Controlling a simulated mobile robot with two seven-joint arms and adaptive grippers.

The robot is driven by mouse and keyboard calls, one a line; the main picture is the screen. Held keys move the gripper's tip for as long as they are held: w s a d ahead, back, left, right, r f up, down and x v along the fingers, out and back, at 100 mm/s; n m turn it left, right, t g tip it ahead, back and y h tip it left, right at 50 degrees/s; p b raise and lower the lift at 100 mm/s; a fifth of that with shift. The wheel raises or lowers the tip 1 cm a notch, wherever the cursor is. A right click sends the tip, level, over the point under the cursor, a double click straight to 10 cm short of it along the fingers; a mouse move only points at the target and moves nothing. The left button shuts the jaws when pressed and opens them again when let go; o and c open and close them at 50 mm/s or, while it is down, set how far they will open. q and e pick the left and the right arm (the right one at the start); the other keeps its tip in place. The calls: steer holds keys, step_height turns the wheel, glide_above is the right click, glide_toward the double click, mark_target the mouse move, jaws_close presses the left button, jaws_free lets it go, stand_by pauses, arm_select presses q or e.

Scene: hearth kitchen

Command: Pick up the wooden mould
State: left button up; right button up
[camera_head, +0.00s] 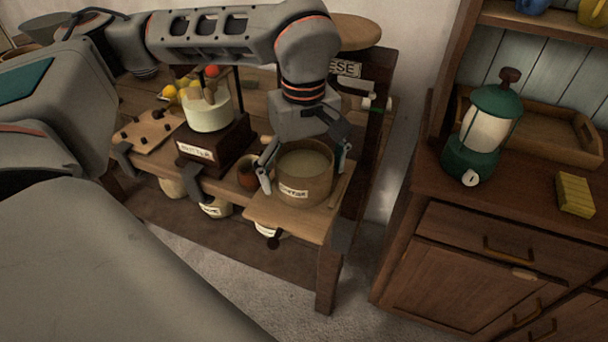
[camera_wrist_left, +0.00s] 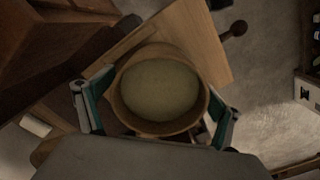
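The wooden mould (camera_head: 306,172) is a round, tub-like vessel with a small label on its front and pale contents. It stands upright on a wooden board (camera_head: 290,222) at the right end of the bench. My left gripper (camera_head: 305,168) reaches down over it, open, with one finger on each side. Narrow gaps seem to show between fingers and wall in the head view. In the left wrist view the mould (camera_wrist_left: 158,122) lies between the teal-padded fingers (camera_wrist_left: 157,110); I cannot tell whether either touches. My right gripper is not in view.
A dark block labelled butter (camera_head: 210,150) bears a pale vessel (camera_head: 208,113), left of the mould. A small brown cup (camera_head: 248,175) stands close beside my left finger. A dresser (camera_head: 455,225) with a green lantern (camera_head: 485,130) stands right. Floor between is clear.

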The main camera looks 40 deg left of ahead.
arm_select(q)
steer(key=c, duration=1.2)
steer(key=shift+c, duration=1.1)
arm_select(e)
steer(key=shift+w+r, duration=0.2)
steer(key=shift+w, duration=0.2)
